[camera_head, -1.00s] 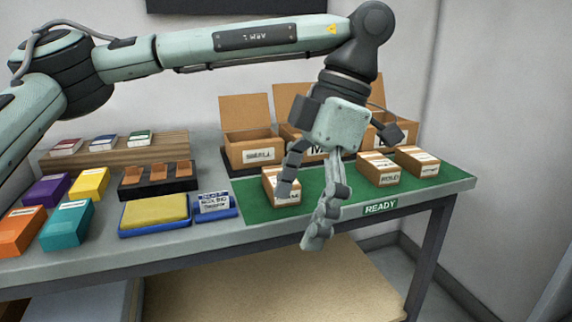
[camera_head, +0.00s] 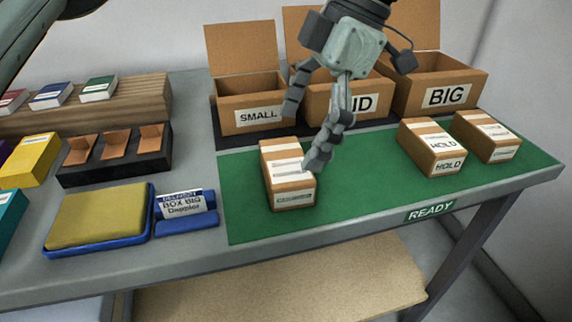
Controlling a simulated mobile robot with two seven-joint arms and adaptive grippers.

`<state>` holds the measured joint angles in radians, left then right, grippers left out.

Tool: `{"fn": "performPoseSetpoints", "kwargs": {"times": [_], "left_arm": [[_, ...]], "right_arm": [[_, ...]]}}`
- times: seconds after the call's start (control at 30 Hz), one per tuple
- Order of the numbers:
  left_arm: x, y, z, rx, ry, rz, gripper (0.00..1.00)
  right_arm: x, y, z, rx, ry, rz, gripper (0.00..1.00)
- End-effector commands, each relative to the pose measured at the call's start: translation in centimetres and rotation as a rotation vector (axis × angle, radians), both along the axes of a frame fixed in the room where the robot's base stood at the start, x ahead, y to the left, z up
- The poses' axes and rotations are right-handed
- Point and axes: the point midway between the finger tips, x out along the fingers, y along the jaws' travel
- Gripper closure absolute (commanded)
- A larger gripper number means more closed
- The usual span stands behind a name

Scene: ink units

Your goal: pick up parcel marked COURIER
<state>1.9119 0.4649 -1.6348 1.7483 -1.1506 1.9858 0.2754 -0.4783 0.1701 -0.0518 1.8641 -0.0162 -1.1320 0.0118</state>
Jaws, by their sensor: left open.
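Three brown parcels with white labels stand on the green mat (camera_head: 240,215). The left parcel (camera_head: 288,178) stands alone, and its label is too small to read. The middle parcel (camera_head: 433,147) reads HOLD. The right parcel (camera_head: 486,136) has a label I cannot read. I cannot make out COURIER on any of them. My left gripper (camera_head: 303,133) is open and empty, fingers pointing down, above and behind the left parcel. One fingertip overlaps that parcel's right edge in the picture; I cannot tell whether they touch. My right gripper is not in view.
Open cartons SMALL (camera_head: 250,105), MID (camera_head: 345,100) and BIG (camera_head: 435,85) stand behind the mat. The mat between the left and middle parcels is clear.

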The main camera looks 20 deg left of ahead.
Motion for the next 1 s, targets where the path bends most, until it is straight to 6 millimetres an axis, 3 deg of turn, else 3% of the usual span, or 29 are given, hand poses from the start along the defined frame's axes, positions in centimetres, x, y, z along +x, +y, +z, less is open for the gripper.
{"fn": "performPoseSetpoints", "kwargs": {"times": [0.3,0.6,0.93,1.0], "left_arm": [[-1.0,1.4,-4.0,0.001,0.0,0.001,0.0],[-1.1,1.6,-4.6,0.0,0.0,0.0,0.0],[-1.1,1.6,-4.6,-0.001,-0.001,0.0,0.4],[-1.1,1.6,-4.5,0.0,-0.001,0.0,0.42]], "right_arm": [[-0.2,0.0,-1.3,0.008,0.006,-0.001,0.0],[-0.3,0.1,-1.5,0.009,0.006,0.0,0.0],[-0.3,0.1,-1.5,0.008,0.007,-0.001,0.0],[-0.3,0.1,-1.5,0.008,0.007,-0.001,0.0]]}}
